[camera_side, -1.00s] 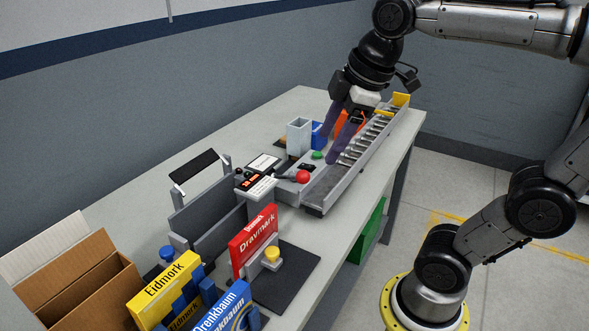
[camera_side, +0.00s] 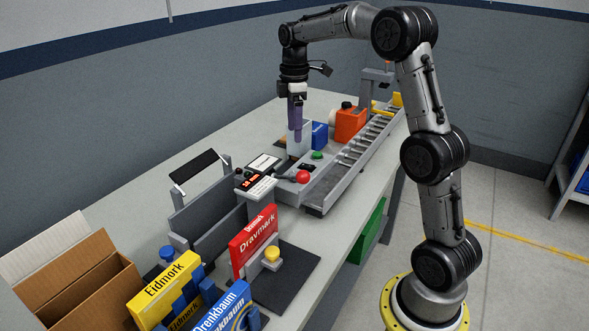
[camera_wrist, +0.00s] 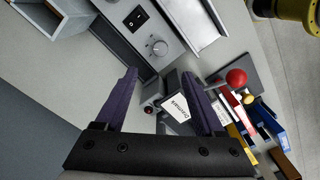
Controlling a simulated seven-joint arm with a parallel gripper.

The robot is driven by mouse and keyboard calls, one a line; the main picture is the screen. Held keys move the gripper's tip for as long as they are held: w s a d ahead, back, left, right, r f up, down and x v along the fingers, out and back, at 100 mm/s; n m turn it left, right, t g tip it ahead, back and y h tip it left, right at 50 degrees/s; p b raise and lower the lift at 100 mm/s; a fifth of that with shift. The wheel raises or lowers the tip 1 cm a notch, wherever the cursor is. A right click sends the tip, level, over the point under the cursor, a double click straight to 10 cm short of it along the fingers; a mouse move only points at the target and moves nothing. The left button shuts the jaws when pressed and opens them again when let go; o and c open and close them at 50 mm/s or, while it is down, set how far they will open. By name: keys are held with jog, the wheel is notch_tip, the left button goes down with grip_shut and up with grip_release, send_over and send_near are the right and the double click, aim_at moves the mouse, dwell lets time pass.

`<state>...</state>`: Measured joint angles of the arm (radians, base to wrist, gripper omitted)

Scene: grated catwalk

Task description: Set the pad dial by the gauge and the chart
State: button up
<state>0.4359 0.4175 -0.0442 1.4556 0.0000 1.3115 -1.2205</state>
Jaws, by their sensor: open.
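I cannot pick the dial out in the side view. I cannot make out a gauge reading. My gripper (camera_wrist: 161,76) is open and empty, its purple fingers pointing down, apart from the dial. It also shows in the side view (camera_side: 296,138).
A red ball knob (camera_side: 302,176) and a roller track (camera_side: 350,155) lie right of my gripper. Product boxes, including a red one (camera_side: 254,240), fill the near bench.

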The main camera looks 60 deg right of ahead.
aim_at(295, 174)
notch_tip(295, 174, down, 13)
jog(key=shift+f, duration=0.1)
dwell(0.3)
jog(key=shift+c, duration=0.2)
grip_shut()
